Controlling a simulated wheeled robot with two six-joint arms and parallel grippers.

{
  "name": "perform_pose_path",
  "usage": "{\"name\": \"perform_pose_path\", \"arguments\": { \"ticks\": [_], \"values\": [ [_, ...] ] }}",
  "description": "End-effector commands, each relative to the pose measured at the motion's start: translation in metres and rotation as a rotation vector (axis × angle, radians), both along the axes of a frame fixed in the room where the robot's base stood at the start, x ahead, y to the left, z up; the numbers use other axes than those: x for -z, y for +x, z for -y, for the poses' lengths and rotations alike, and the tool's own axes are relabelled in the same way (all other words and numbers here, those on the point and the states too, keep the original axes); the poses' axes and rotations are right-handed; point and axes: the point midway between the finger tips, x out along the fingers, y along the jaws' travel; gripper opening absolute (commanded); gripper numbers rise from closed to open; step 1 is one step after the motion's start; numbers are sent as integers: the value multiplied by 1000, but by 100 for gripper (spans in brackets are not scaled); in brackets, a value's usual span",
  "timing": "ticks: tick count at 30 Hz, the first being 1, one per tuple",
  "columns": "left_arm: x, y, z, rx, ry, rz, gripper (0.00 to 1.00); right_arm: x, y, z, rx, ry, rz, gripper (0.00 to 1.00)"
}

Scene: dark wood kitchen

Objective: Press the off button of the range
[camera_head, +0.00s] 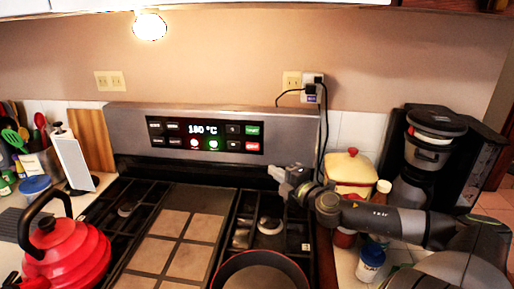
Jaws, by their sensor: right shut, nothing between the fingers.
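The range (125,122) stands against the back wall, its control panel (205,136) upright at the rear. The black display reads 180 °C. A red rectangular button (252,147) sits at the panel's lower right, below a green rectangular button (252,130). A round red light (194,143) and a round green light (213,144) show under the readout. Labels are too small to read surely. My right gripper (274,173) is shut and empty, to the right of and below the red button, apart from it in the picture. My left gripper is not in view.
A red kettle (66,255) stands at the front left of the cooktop and a dark pan (258,272) at the front. A yellow canister (350,171) and a coffee maker (428,150) stand on the right counter. The space before the panel's left half is clear.

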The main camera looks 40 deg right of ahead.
Motion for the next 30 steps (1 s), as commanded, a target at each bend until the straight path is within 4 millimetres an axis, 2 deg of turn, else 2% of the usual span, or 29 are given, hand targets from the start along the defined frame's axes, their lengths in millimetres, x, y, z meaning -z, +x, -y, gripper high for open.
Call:
{"name": "perform_pose_path", "arguments": {
  "ticks": [6, 14, 19, 30],
  "values": [
    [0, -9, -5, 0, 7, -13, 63, 0, 0, 0, 0, 1, 0, 0],
    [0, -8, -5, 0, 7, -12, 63, 0, 9, 2, 3, 4, 1, 0],
    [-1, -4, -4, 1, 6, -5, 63, -1, 26, 3, 2, 7, 5, 0],
    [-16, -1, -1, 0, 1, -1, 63, -3, 63, 8, 3, 7, 3, 0]
  ]
}}
